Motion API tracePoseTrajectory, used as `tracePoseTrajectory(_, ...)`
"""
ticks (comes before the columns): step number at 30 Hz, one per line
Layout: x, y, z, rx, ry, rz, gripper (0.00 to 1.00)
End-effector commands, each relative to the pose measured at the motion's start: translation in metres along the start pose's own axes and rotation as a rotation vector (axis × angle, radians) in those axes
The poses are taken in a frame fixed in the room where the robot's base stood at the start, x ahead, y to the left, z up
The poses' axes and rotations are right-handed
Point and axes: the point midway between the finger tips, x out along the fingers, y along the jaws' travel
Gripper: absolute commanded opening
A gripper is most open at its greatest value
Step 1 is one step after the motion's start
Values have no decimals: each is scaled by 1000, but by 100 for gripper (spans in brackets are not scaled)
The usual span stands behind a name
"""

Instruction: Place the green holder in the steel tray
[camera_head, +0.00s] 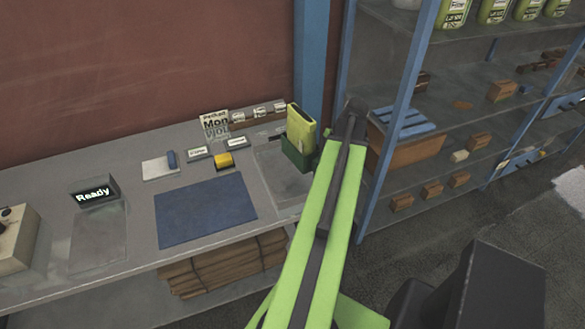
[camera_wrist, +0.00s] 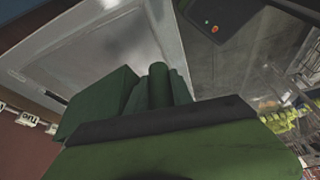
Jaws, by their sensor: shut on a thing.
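The green holder (camera_head: 295,156) is a dark green box in the head view, with an upright yellow-green piece (camera_head: 300,126) rising from it. My gripper (camera_head: 322,142) is shut on the holder; its fingertips are mostly hidden by the arm. The steel tray (camera_head: 276,182) lies on the right end of the bench, and the holder appears above its back right part. In the wrist view the dark green holder (camera_wrist: 97,104) shows in front of the pale tray (camera_wrist: 115,45). I cannot tell whether the holder touches the tray.
A blue mat (camera_head: 205,212) lies left of the tray, with a yellow block (camera_head: 224,160) and small labelled blocks behind it. A "Ready" display (camera_head: 95,193) stands further left. A blue post (camera_head: 311,50) and a shelf rack (camera_head: 400,110) stand close behind and right.

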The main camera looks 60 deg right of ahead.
Motion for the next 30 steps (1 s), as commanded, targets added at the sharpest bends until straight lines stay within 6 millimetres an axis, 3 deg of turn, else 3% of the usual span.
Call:
tracePoseTrajectory(1, -12, 0, 13, 43, 1, 18, 0)
tracePoseTrajectory(6, -29, -3, 40, 139, 4, 58, 0)
tracePoseTrajectory(14, -31, -4, 48, 170, 5, 70, 0)
tracePoseTrajectory(20, -2, 10, 34, 166, 5, 69, 0)
tracePoseTrajectory(30, 63, 49, -7, 166, 4, 69, 0)
